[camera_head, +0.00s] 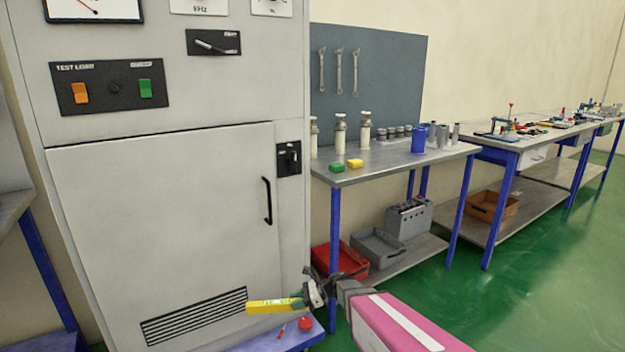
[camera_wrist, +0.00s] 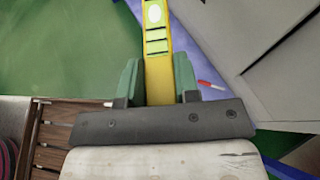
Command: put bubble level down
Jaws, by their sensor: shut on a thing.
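The bubble level is a yellow bar (camera_head: 272,306) with pale green windows. In the head view it sticks out to the left from my gripper (camera_head: 300,301), above a low blue surface (camera_head: 285,335) at the cabinet's foot. In the wrist view the level (camera_wrist: 158,72) lies between the two green fingers of my gripper (camera_wrist: 158,82), which are shut on it. Its far end runs out of the top of that view. I cannot tell whether the level touches the blue surface.
A red round object (camera_head: 306,323) is on the blue surface, and a red-and-white marker-like item (camera_wrist: 211,85) shows right of the fingers. A tall grey cabinet (camera_head: 160,220) stands behind. A workbench (camera_head: 400,160) with several jars stands at right. Green floor (camera_head: 540,270) is open further right.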

